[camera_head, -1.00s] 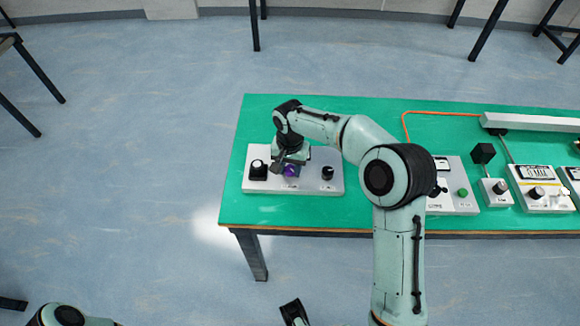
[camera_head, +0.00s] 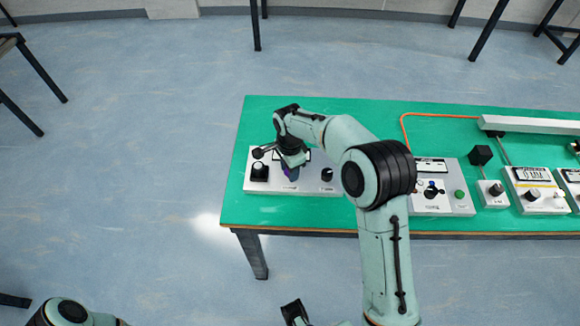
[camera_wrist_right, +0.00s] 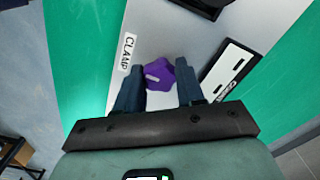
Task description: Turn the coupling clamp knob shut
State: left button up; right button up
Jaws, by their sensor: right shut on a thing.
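The clamp knob is a purple lobed knob (camera_wrist_right: 157,73) with a pale mark, beside a label reading CLAMP in the right wrist view. It sits on a light grey panel (camera_head: 312,190) at the left end of the green table. My right gripper (camera_wrist_right: 160,85) is shut on the knob, one dark finger on each side. In the head view this gripper (camera_head: 291,172) comes down over the panel, and only a sliver of purple shows. A dark end of what seems to be my left arm (camera_head: 293,310) is at the bottom edge; its fingers cannot be made out.
A black knob (camera_head: 259,172) stands left of the clamp knob on the panel, and another black knob (camera_head: 327,174) stands right of it. Further right on the green table (camera_head: 400,119) are a panel with a green button (camera_head: 459,194) and several small devices.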

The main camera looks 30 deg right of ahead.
jog(key=m+p, duration=0.1)
jog(key=m, duration=0.1)
jog(key=m+p, duration=0.1)
jog(key=m, duration=0.1)
jog(key=shift+w+r+m, duration=0.15)
jog(key=shift+m, duration=0.15)
pick_arm(q)
jog(key=shift+w+r+p, duration=0.25)
jog(key=shift+r+p, duration=0.15)
jog(key=shift+r, duration=0.6)
jog(key=shift+w+r+p, duration=0.25)
jog(key=shift+r+p, duration=0.15)
jog(key=shift+r, duration=0.55)
pick_arm(e)
jog(key=shift+m, duration=1.7)
pick_arm(q)
jog(key=shift+r, duration=0.1)
pick_arm(e)
jog(key=shift+m, duration=0.3)
jog(key=o, duration=1)
jog(key=shift+o, duration=0.2)
pick_arm(q)
jog(key=shift+w+r+p, duration=0.4)
jog(key=shift+r+p, duration=0.45)
pick_arm(e)
notch_tip(320, 180, up, 13)
